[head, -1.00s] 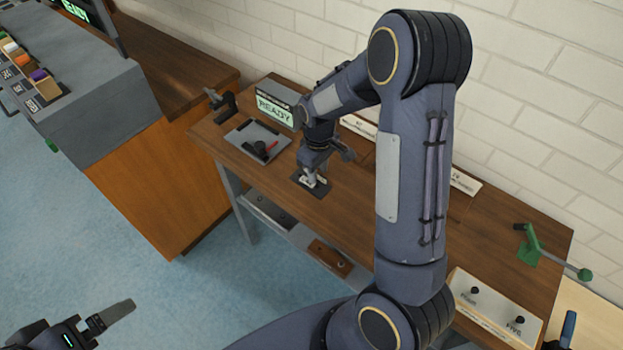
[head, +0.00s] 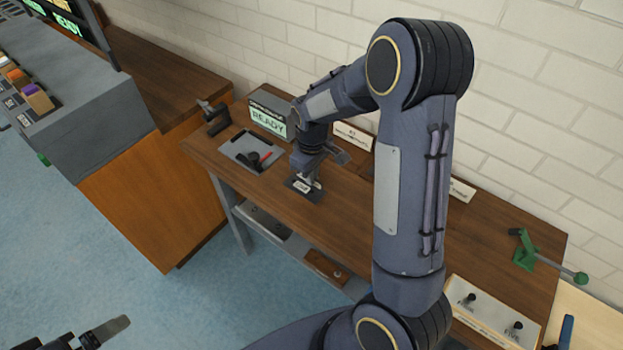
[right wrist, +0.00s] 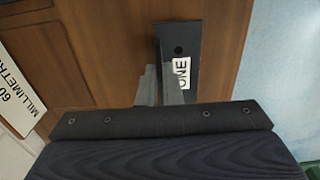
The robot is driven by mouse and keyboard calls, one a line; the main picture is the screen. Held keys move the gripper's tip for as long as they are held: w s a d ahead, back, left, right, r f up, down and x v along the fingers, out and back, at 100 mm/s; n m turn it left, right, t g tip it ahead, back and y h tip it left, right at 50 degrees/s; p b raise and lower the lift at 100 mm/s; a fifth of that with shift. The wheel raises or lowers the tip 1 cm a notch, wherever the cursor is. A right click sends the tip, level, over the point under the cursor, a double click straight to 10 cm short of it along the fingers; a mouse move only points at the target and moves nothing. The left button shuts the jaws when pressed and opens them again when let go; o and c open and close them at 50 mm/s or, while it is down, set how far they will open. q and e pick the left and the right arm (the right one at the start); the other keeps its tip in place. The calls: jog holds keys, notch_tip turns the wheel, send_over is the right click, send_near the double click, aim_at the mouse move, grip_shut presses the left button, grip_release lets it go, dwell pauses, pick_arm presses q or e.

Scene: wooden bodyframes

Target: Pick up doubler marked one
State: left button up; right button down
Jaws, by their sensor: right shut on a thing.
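The doubler marked one is a small dark plate (head: 304,189) with a white label, at the near edge of the wooden bench in the head view. In the right wrist view the dark plate (right wrist: 180,40) shows a round hole and the label reading "ONE". My right gripper (head: 312,178) is shut on the plate, its fingers (right wrist: 162,85) at the plate's side by the label. I cannot tell whether the plate touches the bench or is slightly above it. My left gripper (head: 108,330) is at the bottom left, partly cut off, away from the bench.
A grey tray (head: 240,151) with dark and red tools lies left of the plate, before a READY display (head: 268,118). White sign plates (head: 354,136) stand along the wall. A green lever fixture (head: 526,253) and a box with knobs (head: 490,305) are at the right.

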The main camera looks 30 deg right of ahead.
jog(key=s+a+r+p, duration=0.2)
jog(key=s+a+r, duration=0.2)
jog(key=r, duration=0.4)
jog(key=s+a+r+p, duration=0.2)
jog(key=s+a+r, duration=0.2)
jog(key=a+r, duration=0.3)
notch_tip(320, 180, up, 2)
jog(key=shift+a+r, duration=0.1)
jog(key=shift+a, duration=0.1)
